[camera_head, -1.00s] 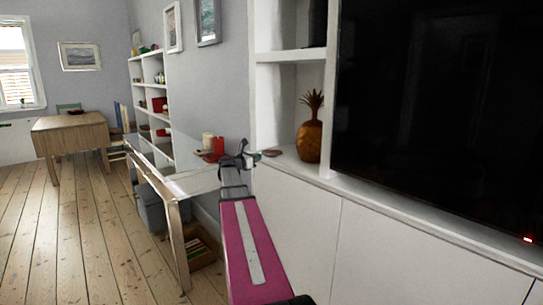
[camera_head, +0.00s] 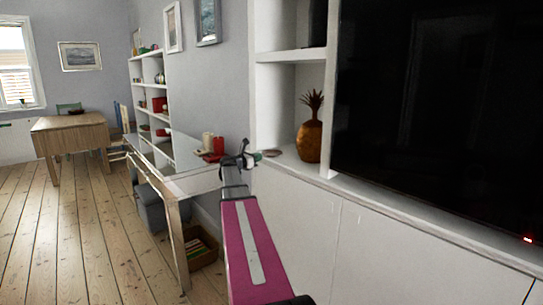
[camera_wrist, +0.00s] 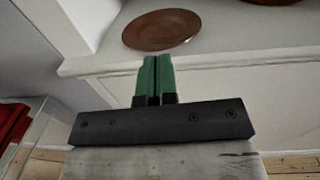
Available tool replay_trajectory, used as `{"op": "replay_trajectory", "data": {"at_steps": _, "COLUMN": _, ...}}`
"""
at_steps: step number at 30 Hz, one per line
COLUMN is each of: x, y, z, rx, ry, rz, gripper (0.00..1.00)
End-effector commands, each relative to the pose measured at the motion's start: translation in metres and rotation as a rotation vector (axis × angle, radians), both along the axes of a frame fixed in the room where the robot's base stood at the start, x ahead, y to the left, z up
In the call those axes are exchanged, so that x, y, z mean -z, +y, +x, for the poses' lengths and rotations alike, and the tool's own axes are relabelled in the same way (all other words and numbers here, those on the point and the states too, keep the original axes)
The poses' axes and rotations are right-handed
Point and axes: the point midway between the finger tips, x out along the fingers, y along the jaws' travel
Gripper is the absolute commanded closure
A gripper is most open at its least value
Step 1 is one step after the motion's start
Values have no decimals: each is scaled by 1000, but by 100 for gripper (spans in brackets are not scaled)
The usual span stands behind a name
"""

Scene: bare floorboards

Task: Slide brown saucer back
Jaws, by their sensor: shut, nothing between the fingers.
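The brown saucer (camera_wrist: 161,29) lies flat on the white cabinet ledge, close to its front edge, in the wrist view. In the head view only a small part of the saucer (camera_head: 272,153) shows, just right of my gripper. My gripper (camera_wrist: 154,60) has its green fingers shut together with nothing between them. The fingertips are in front of the saucer, on the near side of the ledge edge, and look apart from it. In the head view my gripper (camera_head: 248,155) is small and partly hidden by its own wrist.
A pineapple ornament (camera_head: 310,130) stands on the ledge right of the saucer. A large black screen (camera_head: 435,110) fills the right. A glass-topped desk (camera_head: 190,183) with red and cream items stands left of my arm. The ledge behind the saucer looks clear.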

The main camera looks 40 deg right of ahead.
Motion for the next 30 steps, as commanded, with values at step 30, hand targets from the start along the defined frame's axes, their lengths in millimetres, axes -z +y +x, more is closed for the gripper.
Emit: {"op": "replay_trajectory", "data": {"at_steps": 30, "x": 0, "y": -22, "z": 3, "rx": 0, "ry": 0, "rz": 0, "gripper": 100}}
